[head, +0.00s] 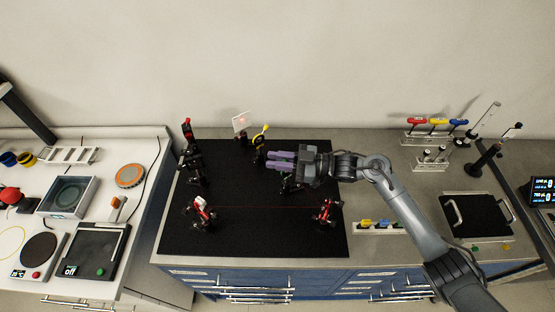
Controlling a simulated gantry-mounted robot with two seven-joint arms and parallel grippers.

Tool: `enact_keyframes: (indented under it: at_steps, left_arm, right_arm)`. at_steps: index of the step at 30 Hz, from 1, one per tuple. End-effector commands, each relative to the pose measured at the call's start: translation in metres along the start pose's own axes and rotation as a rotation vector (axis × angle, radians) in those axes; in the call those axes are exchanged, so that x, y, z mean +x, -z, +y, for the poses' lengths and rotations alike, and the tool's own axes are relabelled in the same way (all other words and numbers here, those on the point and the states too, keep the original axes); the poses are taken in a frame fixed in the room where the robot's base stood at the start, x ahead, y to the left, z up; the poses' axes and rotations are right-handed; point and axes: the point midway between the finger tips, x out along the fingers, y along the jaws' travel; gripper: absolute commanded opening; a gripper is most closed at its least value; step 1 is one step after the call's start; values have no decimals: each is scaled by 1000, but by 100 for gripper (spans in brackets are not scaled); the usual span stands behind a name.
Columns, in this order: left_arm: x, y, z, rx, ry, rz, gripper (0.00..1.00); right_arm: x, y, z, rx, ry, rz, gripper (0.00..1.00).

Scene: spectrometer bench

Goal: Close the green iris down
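My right gripper (272,160) reaches in from the right over the black optical breadboard (255,232). Its purple fingers point left, behind the middle of the board. I cannot tell from this view how far apart the fingertips are. A dark mount with a bit of green (289,184), possibly the green iris, stands just below the gripper in the picture, partly hidden by it. Its lever position cannot be made out. A mount with a yellow ring (261,134) stands just beyond the fingertips. My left gripper is not in view.
Red-marked mounts stand at the board's front left (201,212) and front right (326,212), with a thin red beam between them. A red-topped post (187,129) and a white card (241,121) stand at the back. A rack of coloured pieces (379,225) lies to the right.

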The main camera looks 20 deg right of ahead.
Motion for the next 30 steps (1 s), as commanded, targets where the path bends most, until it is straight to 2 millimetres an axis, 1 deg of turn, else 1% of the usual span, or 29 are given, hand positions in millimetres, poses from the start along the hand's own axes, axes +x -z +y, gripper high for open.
enact_keyframes:
  at_steps: [5, 8, 13, 18, 22, 28, 29, 30]
  left_arm:
    - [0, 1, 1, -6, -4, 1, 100]
    - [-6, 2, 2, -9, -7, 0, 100]
    - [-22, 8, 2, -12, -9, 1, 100]
    - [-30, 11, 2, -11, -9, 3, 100]
    - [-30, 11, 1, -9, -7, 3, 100]
    - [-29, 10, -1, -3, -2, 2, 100]
    - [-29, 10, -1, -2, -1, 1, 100]
    - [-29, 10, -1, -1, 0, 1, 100]
  right_arm:
    - [0, 0, 0, -2, 0, -2, 0]
    - [2, 2, -2, -39, 8, -40, 0]
    - [9, -2, -11, -206, 36, -209, 0]
    - [14, -12, -17, -323, 53, -329, 0]
    - [15, -16, -18, -348, 55, -353, 0]
    - [15, -16, -18, -347, 55, -351, 0]
    - [15, -16, -18, -347, 55, -351, 20]
    - [15, -16, -18, -346, 55, -351, 26]
